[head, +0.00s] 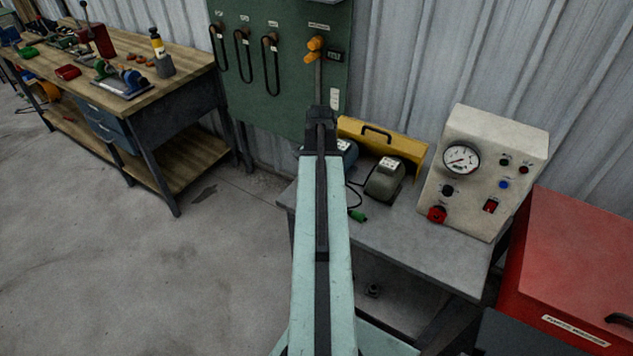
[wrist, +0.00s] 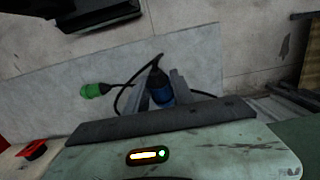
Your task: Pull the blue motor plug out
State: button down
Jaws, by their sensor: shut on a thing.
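In the wrist view, my gripper (wrist: 162,84) is shut on the blue motor plug (wrist: 160,93), with one finger on each side of it. A black cable loops from the plug's dark end. The plug's lower end is hidden behind my wrist, so I cannot tell whether it sits in a socket. In the head view, my own arm hides the gripper and the plug. A blue motor (head: 348,151) shows partly beside my arm, and a grey motor (head: 385,181) stands to its right on the grey bench (head: 430,245).
A green plug (head: 357,215) lies loose on the bench; it also shows in the wrist view (wrist: 97,90). A cream gauge box (head: 487,165) with a red knob stands at right, beside a red cabinet (head: 575,265). A yellow guard (head: 410,149) is behind the motors. Open floor lies left.

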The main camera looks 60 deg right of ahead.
notch_tip(320, 180, down, 6)
jog(key=b, duration=0.6)
jog(key=shift+s, duration=0.1)
jog(key=c, duration=1)
grip_release()
jog(key=shift+r, duration=0.1)
jog(key=r+p, duration=0.8)
jog(key=shift+d, duration=0.35)
jog(key=shift+f, duration=0.15)
